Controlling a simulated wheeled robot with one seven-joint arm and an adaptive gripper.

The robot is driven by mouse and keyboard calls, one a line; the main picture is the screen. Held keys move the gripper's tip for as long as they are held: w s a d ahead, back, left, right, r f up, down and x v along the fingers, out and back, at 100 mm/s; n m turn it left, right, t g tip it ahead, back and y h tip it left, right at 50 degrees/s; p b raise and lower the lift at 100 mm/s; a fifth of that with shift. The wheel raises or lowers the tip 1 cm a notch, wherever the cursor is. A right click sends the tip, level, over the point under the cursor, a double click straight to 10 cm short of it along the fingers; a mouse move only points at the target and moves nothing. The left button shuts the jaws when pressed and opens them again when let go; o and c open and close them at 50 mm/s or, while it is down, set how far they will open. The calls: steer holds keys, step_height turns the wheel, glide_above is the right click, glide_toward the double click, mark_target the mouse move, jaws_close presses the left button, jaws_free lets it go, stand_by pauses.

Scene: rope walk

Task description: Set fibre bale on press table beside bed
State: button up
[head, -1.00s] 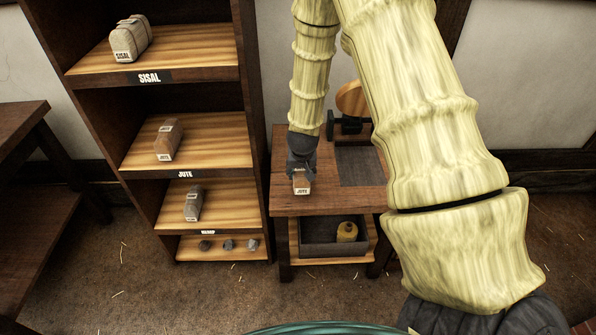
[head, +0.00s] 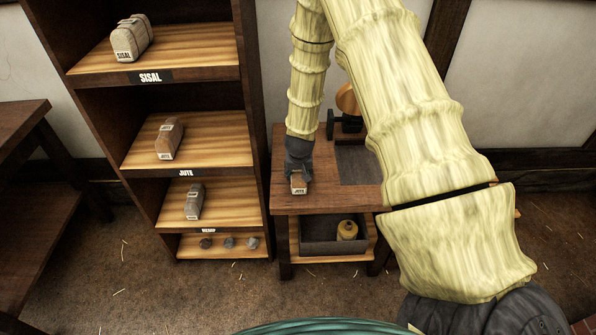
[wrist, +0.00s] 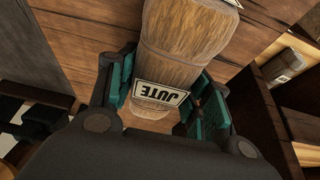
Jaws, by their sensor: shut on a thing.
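A brown fibre bale (head: 299,185) with a JUTE label is at my gripper (head: 299,173), over the left part of the press table (head: 318,200). In the wrist view the bale (wrist: 187,45) lies between the two teal-padded fingers of my gripper (wrist: 168,108), which are shut on it. The table's wood shows close beneath it; I cannot tell whether the bale touches the top. The dark grey bed (head: 358,165) is to the right of the bale, apart from it, and partly hidden by my arm.
A shelf rack (head: 258,130) stands close on the left, with a sisal bale (head: 131,38), a jute bale (head: 169,138) and a hemp bale (head: 194,202).

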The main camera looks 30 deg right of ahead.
steer(key=shift+f, duration=0.15)
steer(key=o, duration=1.2)
